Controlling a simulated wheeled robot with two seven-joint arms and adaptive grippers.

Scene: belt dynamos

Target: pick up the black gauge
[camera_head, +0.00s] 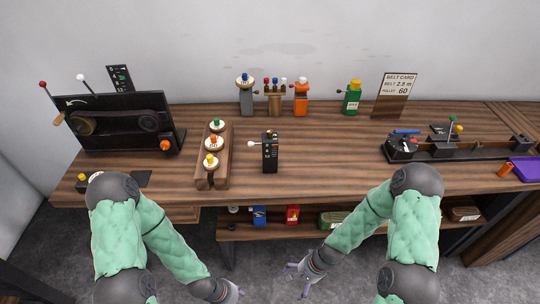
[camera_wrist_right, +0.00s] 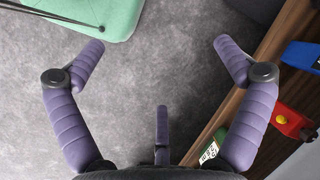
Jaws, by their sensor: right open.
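My right gripper (camera_head: 296,279) is open and empty, low in front of the bench, well away from the gauge. In the right wrist view the fingers of my right gripper (camera_wrist_right: 160,50) are spread wide over the grey floor. My left gripper (camera_head: 232,291) is at the bottom of the head view, small and partly hidden, so its jaws cannot be read.
A wooden rack (camera_head: 203,182) with several knobbed pieces stands left of the gauge. A black belt machine (camera_head: 120,105) is at the left. Several coloured devices and a belt card (camera_head: 396,95) line the back. A turntable rig (camera_head: 402,146) is at the right. The lower shelf holds boxes.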

